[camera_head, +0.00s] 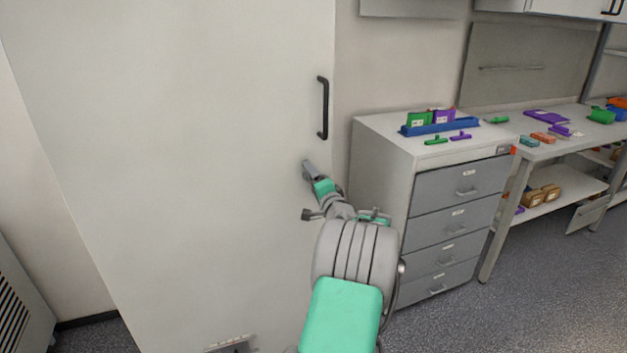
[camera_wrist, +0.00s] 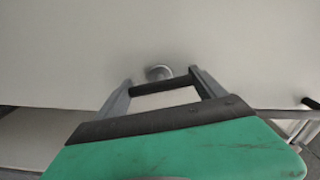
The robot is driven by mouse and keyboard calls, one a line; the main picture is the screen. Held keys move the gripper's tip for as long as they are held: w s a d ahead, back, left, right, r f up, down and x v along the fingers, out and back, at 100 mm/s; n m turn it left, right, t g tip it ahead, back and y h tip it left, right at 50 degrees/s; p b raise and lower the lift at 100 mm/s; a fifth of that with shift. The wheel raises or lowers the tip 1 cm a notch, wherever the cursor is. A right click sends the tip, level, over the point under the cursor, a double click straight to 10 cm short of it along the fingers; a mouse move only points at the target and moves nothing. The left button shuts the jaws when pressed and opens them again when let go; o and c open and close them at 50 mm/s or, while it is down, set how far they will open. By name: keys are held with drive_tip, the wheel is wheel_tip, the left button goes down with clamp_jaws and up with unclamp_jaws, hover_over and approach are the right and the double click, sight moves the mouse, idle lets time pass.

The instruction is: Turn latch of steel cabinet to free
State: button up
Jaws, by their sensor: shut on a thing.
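The steel cabinet (camera_head: 190,150) is a tall pale door panel filling the left of the head view. A black vertical bar handle (camera_head: 323,108) sits near its right edge. My gripper (camera_head: 308,168) is against the door face, below the handle. In the wrist view, a small round grey latch knob (camera_wrist: 158,72) stands on the cabinet face (camera_wrist: 80,50). It lies between the fingertips of my gripper (camera_wrist: 160,79), which is shut on it. In the head view the fingers hide the latch, and its turn angle cannot be told.
A grey drawer unit (camera_head: 455,195) stands right of the cabinet, with a blue rack (camera_head: 440,127) on its top. A workbench (camera_head: 560,150) with coloured items is farther right. The floor (camera_head: 530,285) at lower right is clear. My forearm fills the lower middle.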

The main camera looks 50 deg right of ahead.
drive_tip(key=shift+m+p, duration=0.4)
drive_tip(key=shift+m, duration=1.1)
drive_tip(key=o, duration=1.3)
drive_tip(key=shift+o, duration=0.2)
drive_tip(key=b+v, duration=0.1)
drive_tip(key=v, duration=0.7)
